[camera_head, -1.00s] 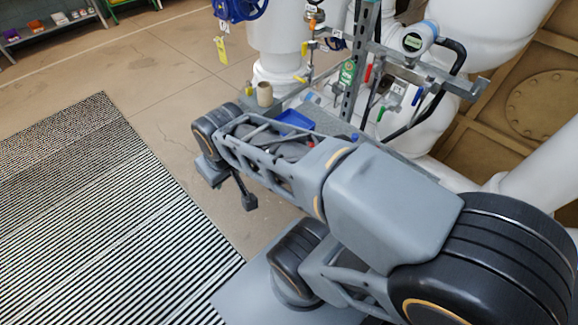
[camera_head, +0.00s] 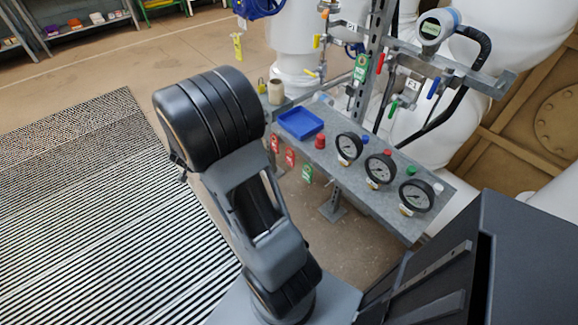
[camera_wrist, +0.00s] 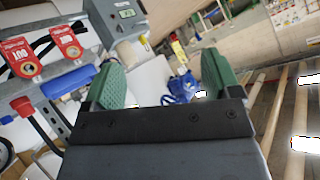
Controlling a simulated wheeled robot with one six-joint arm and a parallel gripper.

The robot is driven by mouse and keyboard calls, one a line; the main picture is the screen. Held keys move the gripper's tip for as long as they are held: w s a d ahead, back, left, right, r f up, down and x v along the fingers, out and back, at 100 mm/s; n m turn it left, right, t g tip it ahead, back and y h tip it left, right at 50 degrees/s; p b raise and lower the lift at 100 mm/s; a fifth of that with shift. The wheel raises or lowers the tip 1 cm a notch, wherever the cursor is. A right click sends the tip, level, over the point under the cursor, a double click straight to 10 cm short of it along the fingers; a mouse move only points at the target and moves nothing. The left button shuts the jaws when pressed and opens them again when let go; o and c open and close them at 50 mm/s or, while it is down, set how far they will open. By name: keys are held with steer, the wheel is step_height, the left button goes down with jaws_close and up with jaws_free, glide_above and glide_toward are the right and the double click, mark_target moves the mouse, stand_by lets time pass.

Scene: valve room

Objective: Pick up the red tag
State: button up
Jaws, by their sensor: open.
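Two red tags hang side by side on the front edge of the grey bench in the head view, a left one (camera_head: 274,143) and a right one (camera_head: 290,157). A green tag (camera_head: 307,173) hangs to their right. In the wrist view, two red tags with white print, one lower (camera_wrist: 20,57) and one upper (camera_wrist: 66,42), show at the upper left, outside my jaws. My gripper (camera_wrist: 163,75) is open, its green-padded fingers spread with nothing held between them. In the head view my arm hides the gripper.
The grey bench (camera_head: 330,168) carries a blue tray (camera_head: 300,123), a red knob (camera_head: 320,141), a tan cylinder (camera_head: 275,92) and three gauges. A post with tagged valves rises behind. A yellow tag (camera_head: 237,46) hangs beyond.

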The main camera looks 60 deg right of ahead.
steer(key=s+d+f+m+g+h+b, duration=0.2)
steer(key=s+d+f+m+g+h, duration=0.3)
steer(key=d+f, duration=0.3)
steer(key=m+g+b, duration=0.1)
steer(key=m+g, duration=0.1)
steer(key=g, duration=0.5)
glide_toward(289, 159)
steer(key=shift+f+b+x, duration=0.1)
steer(key=shift+b+x, duration=0.45)
steer(key=shift+x, duration=2.05)
steer(key=shift+f+b+x, duration=0.15)
steer(key=shift+b+x, duration=0.35)
steer(key=shift+x, duration=2.1)
steer(key=shift+a, duration=0.15)
steer(key=shift+c, duration=0.2)
steer(key=c, duration=0.8)
steer(key=shift+r, duration=0.15)
steer(key=shift+r, duration=0.3)
steer(key=w+a, duration=0.2)
steer(key=a, duration=0.3)
steer(key=w+a+p, duration=0.1)
steer(key=a, duration=0.5)
steer(key=w+a, duration=0.2)
steer(key=a, duration=0.4)
steer(key=shift+w+f, duration=0.15)
steer(key=shift+w, duration=0.15)
